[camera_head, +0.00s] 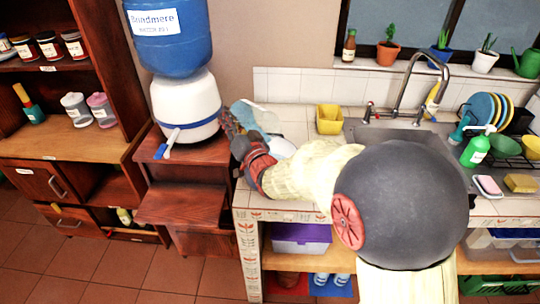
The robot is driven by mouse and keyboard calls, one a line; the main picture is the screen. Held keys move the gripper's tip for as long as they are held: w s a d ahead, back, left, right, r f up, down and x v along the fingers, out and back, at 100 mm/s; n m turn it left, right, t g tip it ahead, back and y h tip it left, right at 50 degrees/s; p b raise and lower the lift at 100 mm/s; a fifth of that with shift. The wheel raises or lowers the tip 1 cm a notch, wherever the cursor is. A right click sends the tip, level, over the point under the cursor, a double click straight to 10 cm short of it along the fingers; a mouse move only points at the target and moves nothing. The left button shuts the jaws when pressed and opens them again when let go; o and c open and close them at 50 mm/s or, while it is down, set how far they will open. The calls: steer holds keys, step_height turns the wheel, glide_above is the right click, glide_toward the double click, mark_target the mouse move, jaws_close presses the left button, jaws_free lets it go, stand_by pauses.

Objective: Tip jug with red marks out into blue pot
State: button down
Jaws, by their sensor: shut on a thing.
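My gripper (232,128) is at the left end of the counter, beside the water dispenser. It is shut on a pale blue, see-through thing (262,117), which looks like the jug. The gripper and wrist cover part of it, and I cannot make out red marks or whether it is tilted. A blue pot (440,56) with a green plant stands on the window sill at the upper right, well apart from my gripper.
The water dispenser (190,105) stands left of my gripper on a wooden stand. A yellow container (329,119) is on the counter, left of the sink tap (407,88). A terracotta pot (387,53) and a white pot (484,61) flank the blue pot. My arm hides much of the sink.

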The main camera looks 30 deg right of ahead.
steer(key=shift+s+r+t+b, duration=0.55)
steer(key=shift+s+t+b, duration=0.05)
steer(key=shift+t+b, duration=0.15)
stand_by(0.7)
steer(key=shift+w, duration=0.1)
